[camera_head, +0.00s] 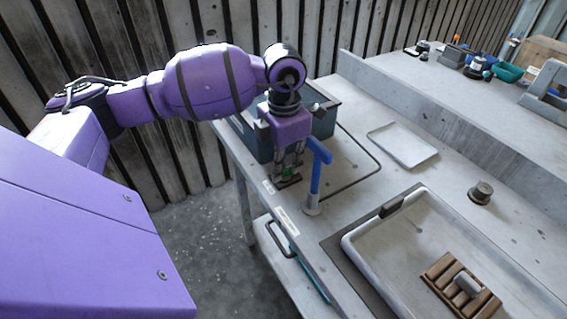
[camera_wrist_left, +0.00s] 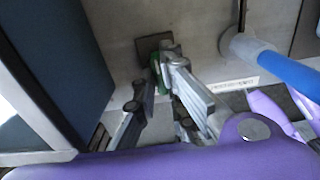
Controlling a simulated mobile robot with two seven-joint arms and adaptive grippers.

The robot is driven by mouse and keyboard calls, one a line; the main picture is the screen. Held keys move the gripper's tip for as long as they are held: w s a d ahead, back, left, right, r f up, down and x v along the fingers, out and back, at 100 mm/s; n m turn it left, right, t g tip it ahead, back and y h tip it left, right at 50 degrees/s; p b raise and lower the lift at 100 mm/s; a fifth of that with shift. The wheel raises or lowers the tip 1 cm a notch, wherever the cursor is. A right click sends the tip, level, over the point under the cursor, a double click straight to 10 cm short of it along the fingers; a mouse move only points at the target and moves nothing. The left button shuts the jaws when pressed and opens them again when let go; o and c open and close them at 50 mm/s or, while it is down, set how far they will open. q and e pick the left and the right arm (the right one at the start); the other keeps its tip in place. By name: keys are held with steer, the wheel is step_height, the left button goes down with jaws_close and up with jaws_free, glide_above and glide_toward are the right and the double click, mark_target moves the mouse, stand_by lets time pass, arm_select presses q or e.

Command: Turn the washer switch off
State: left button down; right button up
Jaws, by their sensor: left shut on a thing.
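My left gripper (camera_head: 288,168) points down at the front left part of the bench, between the blue bin and the blue tap. It is shut on a small green part, likely the washer switch (camera_head: 287,173), which sits by a dark plate on the bench top. In the left wrist view the green part of the washer switch (camera_wrist_left: 157,72) shows between the fingertips, partly hidden by them, beside the dark square plate (camera_wrist_left: 151,44). Whether the switch is on or off I cannot tell. My right gripper is in neither view.
The blue-handled tap (camera_head: 316,178) stands close to the gripper's right. A dark blue bin (camera_head: 323,122) stands just behind it. A white basin tray (camera_head: 362,250) with a brown slotted block (camera_head: 440,268) lies front right. A flat tray (camera_head: 402,146) and a knob-like weight (camera_head: 480,194) lie farther right.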

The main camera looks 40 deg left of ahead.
mark_target(283, 169)
arm_select(q)
steer(key=n+p, duration=0.1)
steer(key=n, duration=0.4)
steer(key=shift+n, duration=0.4)
stand_by(0.3)
steer(key=c, duration=1.8)
jaws_free()
step_height(283, 169, up, 12)
steer(key=shift+f, duration=0.1)
